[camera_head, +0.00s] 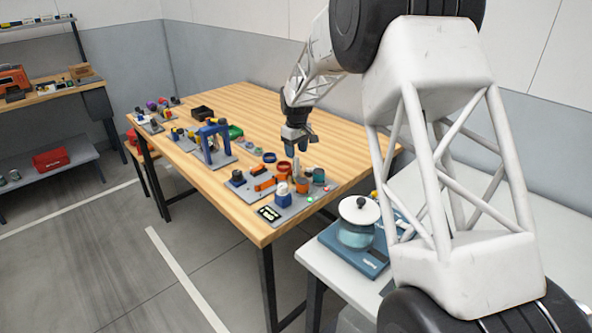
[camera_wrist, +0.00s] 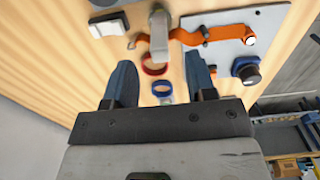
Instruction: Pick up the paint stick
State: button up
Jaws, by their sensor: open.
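A pale grey upright stick (camera_wrist: 158,38), which I take to be the paint stick, stands just beyond my fingertips in the wrist view. In the head view a thin pale upright piece (camera_head: 296,167) shows just below my gripper (camera_head: 297,147) and seems to be the same thing. My gripper is open and empty, pointing down above the front part of the wooden table. In the wrist view the two blue fingers (camera_wrist: 161,82) are spread wide, with the stick ahead of the gap between them and not inside it. I cannot read any label on the stick.
A red ring (camera_wrist: 154,66) and a blue ring (camera_wrist: 162,88) lie near the stick. A grey board (camera_wrist: 225,30) with an orange strap and a dark knob (camera_wrist: 246,69) is beside it. A blue gantry-like fixture (camera_head: 216,143) stands farther left.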

aim_at(296, 157)
jog(key=shift+f, duration=0.35)
jog(key=shift+f, duration=2.6)
grip_shut()
jog(key=shift+r, duration=0.1)
jog(key=shift+r, duration=4.95)
